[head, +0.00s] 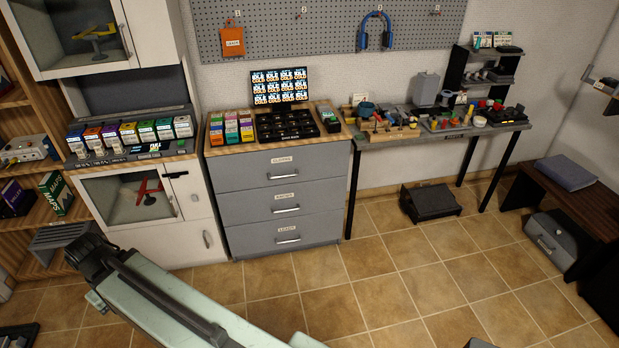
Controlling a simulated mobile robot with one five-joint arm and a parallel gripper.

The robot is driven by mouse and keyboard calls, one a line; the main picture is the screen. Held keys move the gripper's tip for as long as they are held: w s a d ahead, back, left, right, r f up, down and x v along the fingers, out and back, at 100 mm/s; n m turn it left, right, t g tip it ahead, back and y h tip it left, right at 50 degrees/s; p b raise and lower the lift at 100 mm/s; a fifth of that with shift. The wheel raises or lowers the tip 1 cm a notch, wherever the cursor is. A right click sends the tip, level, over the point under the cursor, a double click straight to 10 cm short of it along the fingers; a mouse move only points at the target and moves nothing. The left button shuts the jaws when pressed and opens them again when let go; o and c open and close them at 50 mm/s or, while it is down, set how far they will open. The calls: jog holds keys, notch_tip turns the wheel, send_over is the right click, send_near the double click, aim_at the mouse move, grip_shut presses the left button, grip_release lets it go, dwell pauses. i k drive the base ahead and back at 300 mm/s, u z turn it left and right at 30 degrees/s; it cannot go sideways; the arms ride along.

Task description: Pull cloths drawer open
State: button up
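A grey drawer cabinet with a wooden top stands left of the middle. Its front has three drawers, all shut flush. The top drawer (240,173) carries a small white label that seems to read CLOTHS, though the print is tiny. A pale metal bar handle (281,183) sits under that label. The middle drawer (240,207) and the bottom drawer (245,239) have similar labels and handles. My pale green arm crosses the lower left, in front of and below the cabinet, apart from the handle in the picture. No gripper fingers show.
Coloured boxes and a black display stand on the cabinet's wooden top (215,151). A white cabinet (185,240) adjoins on the left. A workbench (400,139) with thin black legs stands right, a black footrest (430,203) beneath it. The tiled floor (370,265) ahead is clear.

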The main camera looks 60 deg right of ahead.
aim_at(244, 172)
jog(key=u, duration=0.25)
jog(key=i, duration=0.7)
jog(key=z, duration=0.25)
jog(key=k, duration=0.7)
jog(key=u, duration=0.15)
jog(key=i, duration=0.9)
jog(key=z, duration=0.05)
